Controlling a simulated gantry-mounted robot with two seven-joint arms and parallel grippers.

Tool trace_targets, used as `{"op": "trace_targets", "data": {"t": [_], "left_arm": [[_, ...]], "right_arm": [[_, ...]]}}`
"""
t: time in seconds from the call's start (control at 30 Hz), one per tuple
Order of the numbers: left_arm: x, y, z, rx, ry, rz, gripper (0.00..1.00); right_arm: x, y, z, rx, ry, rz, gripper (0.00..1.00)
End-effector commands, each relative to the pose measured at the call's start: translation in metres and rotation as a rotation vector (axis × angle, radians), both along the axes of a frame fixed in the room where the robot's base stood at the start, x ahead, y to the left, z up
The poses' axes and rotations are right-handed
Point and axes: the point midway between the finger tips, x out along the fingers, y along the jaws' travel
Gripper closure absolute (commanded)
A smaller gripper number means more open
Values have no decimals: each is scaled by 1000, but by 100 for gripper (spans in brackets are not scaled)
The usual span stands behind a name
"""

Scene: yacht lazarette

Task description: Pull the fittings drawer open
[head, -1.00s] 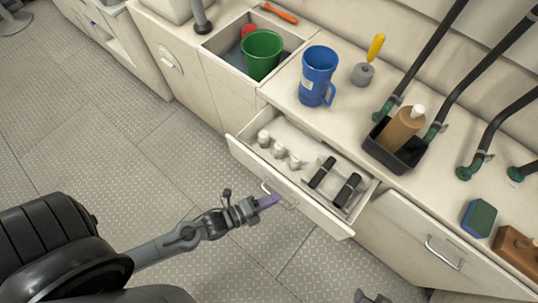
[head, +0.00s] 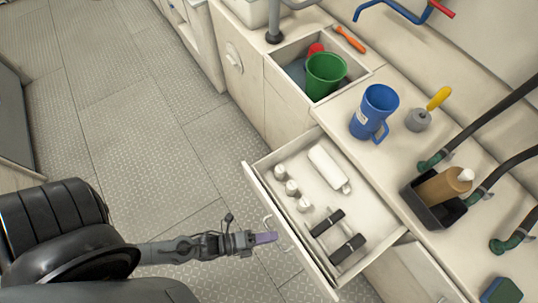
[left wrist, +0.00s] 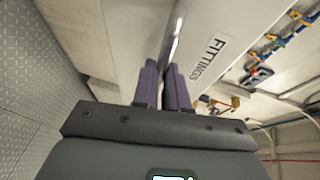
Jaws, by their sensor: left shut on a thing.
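The fittings drawer (head: 261,190) is pulled well out from the cabinet in the head view. Its pale front carries a metal handle (head: 267,221). My left gripper (head: 268,238) is shut on the handle at the outer side of the drawer front. In the left wrist view its purple fingers (left wrist: 167,85) close around the handle bar (left wrist: 177,42), beside the FITTINGS label (left wrist: 208,58). My right gripper is not in view.
On the counter stand a blue mug (head: 373,113), a yellow-handled tool (head: 418,120) and a black caddy (head: 420,208) with a brown bottle (head: 443,185). A recessed bin holds a green cup (head: 325,77). Grey floor (head: 170,150) is clear beside the drawer.

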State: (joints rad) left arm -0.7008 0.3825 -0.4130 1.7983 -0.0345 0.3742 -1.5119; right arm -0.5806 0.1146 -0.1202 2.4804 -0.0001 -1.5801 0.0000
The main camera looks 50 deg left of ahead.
Motion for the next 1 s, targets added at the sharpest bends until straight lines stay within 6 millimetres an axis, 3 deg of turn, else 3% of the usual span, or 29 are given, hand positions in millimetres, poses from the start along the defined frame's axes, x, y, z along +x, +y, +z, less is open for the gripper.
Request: {"op": "trace_targets", "data": {"t": [0.07,0.1,0.27,0.67,1.0], "left_arm": [[0,0,-1,1,2,0,100],[0,0,-1,1,2,0,86],[0,0,0,1,1,0,63],[-5,3,1,0,2,-1,63],[-47,30,11,2,4,-2,63]], "right_arm": [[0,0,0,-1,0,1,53],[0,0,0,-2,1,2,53],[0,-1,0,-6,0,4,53],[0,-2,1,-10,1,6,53],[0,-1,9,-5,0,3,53]]}}
